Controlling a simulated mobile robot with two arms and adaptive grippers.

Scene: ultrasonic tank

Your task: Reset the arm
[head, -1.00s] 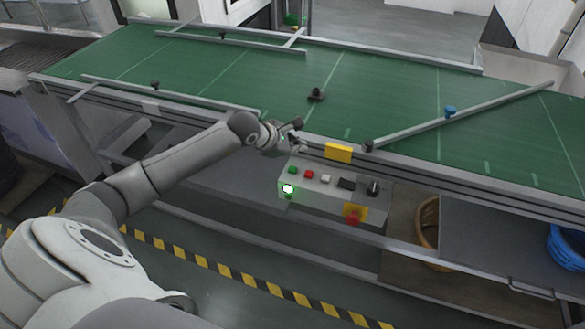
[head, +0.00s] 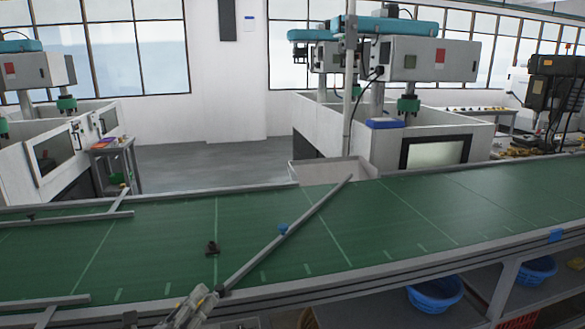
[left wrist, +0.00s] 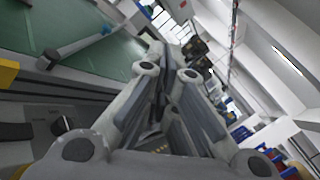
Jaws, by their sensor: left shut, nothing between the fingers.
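My left gripper (head: 203,297) shows at the bottom edge of the head view, in front of the conveyor's near edge. Only its front end is in the picture. In the left wrist view its grey fingers (left wrist: 166,78) are closed together with nothing held between them. Part of the control box (left wrist: 35,118), with a black knob (left wrist: 62,125), lies to the left of and below the fingers in that view. My right gripper is not in view.
A blue basket (head: 435,293) sits beneath. White machine enclosures (head: 360,130) stand behind, with grey floor between them.

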